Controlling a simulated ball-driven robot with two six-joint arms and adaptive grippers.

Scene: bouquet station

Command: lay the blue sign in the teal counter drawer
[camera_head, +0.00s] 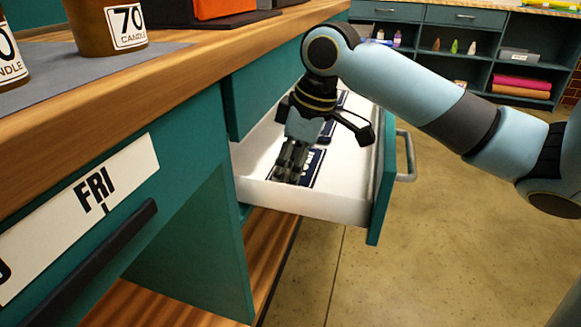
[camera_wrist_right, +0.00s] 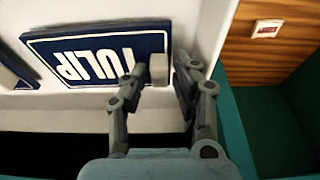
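The teal counter drawer (camera_head: 345,208) is pulled open, with a white inside. A blue sign lettered TULIP (camera_wrist_right: 95,54) lies in it, seen upside down in the wrist view; the same sign (camera_head: 314,172) shows near the drawer's near end in the head view. My right gripper (camera_head: 288,176) reaches down into the drawer at this sign. In the wrist view its fingertips (camera_wrist_right: 172,70) are a little apart at the sign's right end, with a narrow gap between them. Whether they touch the sign is unclear. My left gripper is not in view.
Another dark blue sign (camera_head: 327,131) lies farther back in the drawer, partly behind my gripper. The wooden counter top (camera_head: 205,80) overhangs at left, with candle jars (camera_head: 105,25). A FRI label (camera_head: 85,205) is on the counter front. Floor right of the drawer is clear.

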